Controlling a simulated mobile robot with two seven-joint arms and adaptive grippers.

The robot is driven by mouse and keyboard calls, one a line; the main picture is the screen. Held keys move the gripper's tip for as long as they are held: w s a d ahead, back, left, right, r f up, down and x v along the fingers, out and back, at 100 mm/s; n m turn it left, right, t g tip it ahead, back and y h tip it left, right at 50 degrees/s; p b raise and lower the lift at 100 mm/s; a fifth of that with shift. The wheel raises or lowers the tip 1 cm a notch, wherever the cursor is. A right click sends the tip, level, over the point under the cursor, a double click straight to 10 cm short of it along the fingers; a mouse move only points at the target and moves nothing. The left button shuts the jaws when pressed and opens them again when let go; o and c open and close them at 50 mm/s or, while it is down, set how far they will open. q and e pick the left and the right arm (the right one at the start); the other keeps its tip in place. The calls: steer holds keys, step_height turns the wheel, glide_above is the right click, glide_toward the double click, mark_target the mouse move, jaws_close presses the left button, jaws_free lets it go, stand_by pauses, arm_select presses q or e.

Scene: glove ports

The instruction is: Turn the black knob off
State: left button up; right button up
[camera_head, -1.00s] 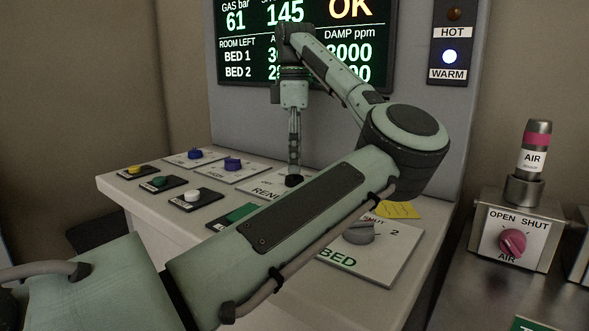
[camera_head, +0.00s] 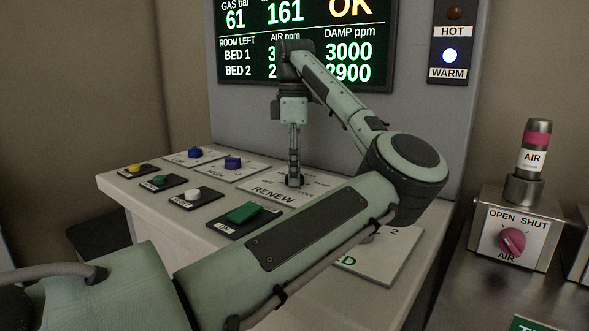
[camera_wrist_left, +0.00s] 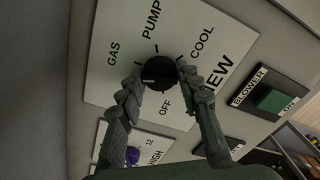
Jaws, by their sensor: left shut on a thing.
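The black knob (camera_wrist_left: 157,72) sits on a white RENEW plate (camera_wrist_left: 105,85) with GAS, PUMP, COOL and OFF printed around it. A small pale mark shows on the knob's lower left in the left wrist view; which label it points at is hard to tell. My left gripper (camera_wrist_left: 159,74) is shut on the knob, one finger on each side. In the head view the left gripper (camera_head: 295,182) points straight down at the RENEW plate (camera_head: 271,193), and its fingers hide most of the knob. My right gripper is not in view.
A green BLOWER button (camera_head: 242,212) and several small buttons stand left of the RENEW plate. A white BED plate (camera_head: 385,262) lies partly under my left forearm. A wall screen (camera_head: 305,45) is behind. A pink AIR knob (camera_head: 512,241) is at the right.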

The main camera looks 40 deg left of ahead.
arm_select(q)
steer(key=shift+n, duration=0.4)
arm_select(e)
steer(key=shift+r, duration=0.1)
arm_select(q)
steer(key=shift+n, duration=1)
steer(key=n, duration=0.2)
steer(key=shift+n+b, duration=0.3)
steer(key=shift+b, duration=0.1)
steer(key=n, duration=0.3)
steer(key=shift+n, duration=0.3)
steer(key=n, duration=0.2)
steer(key=shift+n, duration=0.4)
steer(key=n, duration=0.2)
steer(key=shift+n, duration=0.3)
steer(key=n, duration=0.4)
steer(key=shift+n, duration=0.8)
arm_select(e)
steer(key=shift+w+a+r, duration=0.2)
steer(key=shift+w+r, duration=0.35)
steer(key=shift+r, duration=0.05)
